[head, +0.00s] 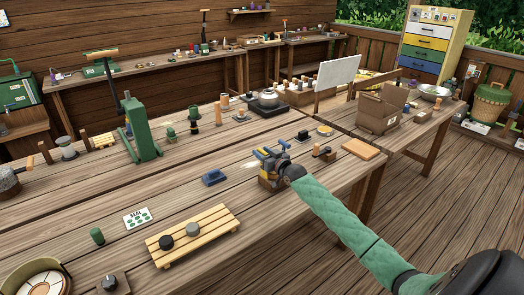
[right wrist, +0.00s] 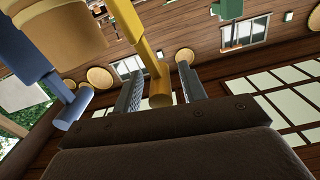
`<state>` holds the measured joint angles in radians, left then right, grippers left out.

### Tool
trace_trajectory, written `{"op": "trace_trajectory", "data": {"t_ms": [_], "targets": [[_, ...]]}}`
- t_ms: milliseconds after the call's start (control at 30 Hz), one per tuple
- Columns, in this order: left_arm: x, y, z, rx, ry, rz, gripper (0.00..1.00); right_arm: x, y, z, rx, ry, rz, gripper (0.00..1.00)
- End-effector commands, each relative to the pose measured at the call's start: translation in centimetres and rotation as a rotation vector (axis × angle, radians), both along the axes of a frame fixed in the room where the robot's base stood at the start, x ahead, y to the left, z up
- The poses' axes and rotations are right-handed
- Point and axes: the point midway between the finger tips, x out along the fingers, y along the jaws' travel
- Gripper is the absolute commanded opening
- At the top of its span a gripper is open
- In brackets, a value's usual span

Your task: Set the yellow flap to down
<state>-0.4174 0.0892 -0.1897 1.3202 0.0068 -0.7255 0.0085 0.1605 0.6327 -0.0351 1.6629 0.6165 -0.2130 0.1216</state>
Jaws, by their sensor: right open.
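The yellow flap (right wrist: 157,62) is a bar with a rounded crosspiece at its end, in the right wrist view. That end lies between the two fingers of my right gripper (right wrist: 162,88). The fingers stand apart on either side of it; I cannot tell whether either touches it. A blue flap (right wrist: 40,75) with a similar end is left of the fingers, beside a tan round body (right wrist: 65,25). In the head view my right gripper (head: 273,160) is at a small blue and yellow device on a wooden base (head: 269,184), which it partly hides. My left gripper is not in view.
A blue block (head: 214,177) lies left of the device, and a slatted wooden rack (head: 193,236) stands nearer. A small post on a block (head: 322,152) and a tan board (head: 361,149) lie to the right. The table between the device and rack is clear.

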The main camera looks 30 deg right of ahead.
Motion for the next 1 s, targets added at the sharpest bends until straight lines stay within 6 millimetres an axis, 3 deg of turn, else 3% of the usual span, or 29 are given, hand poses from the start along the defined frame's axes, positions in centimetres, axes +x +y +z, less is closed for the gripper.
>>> {"op": "trace_trajectory", "data": {"t_ms": [400,433,633,1000], "targets": [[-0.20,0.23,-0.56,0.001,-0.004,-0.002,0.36,0.68,0.10,-0.06,-0.001,0.001,0.000,0.41],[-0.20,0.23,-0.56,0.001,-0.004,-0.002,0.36,0.68,0.10,-0.06,-0.001,0.001,0.000,0.40],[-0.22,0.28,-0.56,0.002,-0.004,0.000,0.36,0.67,0.10,-0.04,0.000,0.001,0.000,0.00],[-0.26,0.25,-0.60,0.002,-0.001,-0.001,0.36,0.64,0.51,-0.09,-0.027,-0.002,0.001,0.00]]}}
